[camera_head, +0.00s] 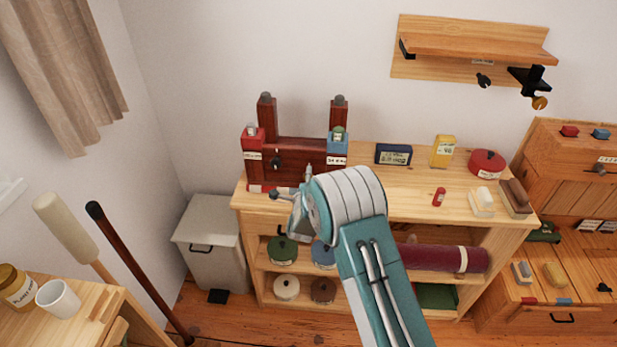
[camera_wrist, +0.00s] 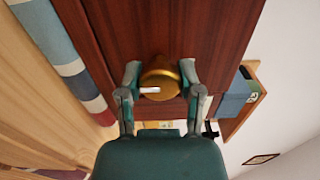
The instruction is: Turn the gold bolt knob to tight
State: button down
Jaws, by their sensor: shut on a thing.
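The gold bolt knob (camera_wrist: 161,75) sits against a dark red-brown timber board (camera_wrist: 150,30) in the wrist view. It is round and has a short white mark on its face. My gripper (camera_wrist: 160,82) has one finger on each side of the knob and is shut on it. In the head view, my arm and wrist are in front of the red-brown timber brace (camera_head: 300,150) on the bench, and the gold knob cannot be made out there.
A red block (camera_head: 252,143) and a blue block (camera_head: 337,148) are on the brace. A black knob (camera_head: 277,160) is on its front. A clock (camera_head: 393,154), a yellow box (camera_head: 443,151) and a red tin (camera_head: 487,163) stand right on the bench (camera_head: 400,190). A shelf (camera_head: 475,48) hangs above.

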jog(key=shift+s+f, duration=0.1)
jog(key=shift+f, duration=0.25)
jog(key=shift+c, duration=1.3)
grip_release()
jog(key=shift+r, duration=0.1)
jog(key=shift+r, duration=0.1)
jog(key=s, duration=1.1)
jog(key=shift+s+a, duration=0.2)
jog(key=shift+s, duration=0.2)
